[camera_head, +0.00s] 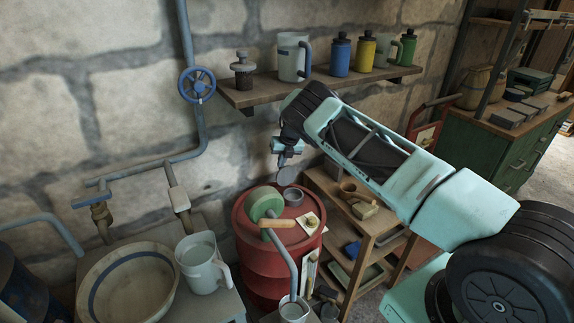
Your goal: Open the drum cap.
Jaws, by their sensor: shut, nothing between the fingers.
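The red drum (262,262) stands against the stone wall, left of the wooden shelf unit. A short grey round collar (293,198) sits on its top. A grey disc that looks like the drum cap (288,176) stands raised and tilted just behind and above this collar, apparently open. My gripper (284,162) is directly above the disc, pointing down. It is shut with nothing held. Its fingertips are small and dark here, and I cannot tell whether they touch the disc.
A green wheel (265,203) with a wooden handle (278,223) and a grey pipe stands on the drum, left of the collar. A wall shelf (320,88) with bottles and a mug is above my gripper. A pitcher (201,265) and bowl (115,292) stand at left.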

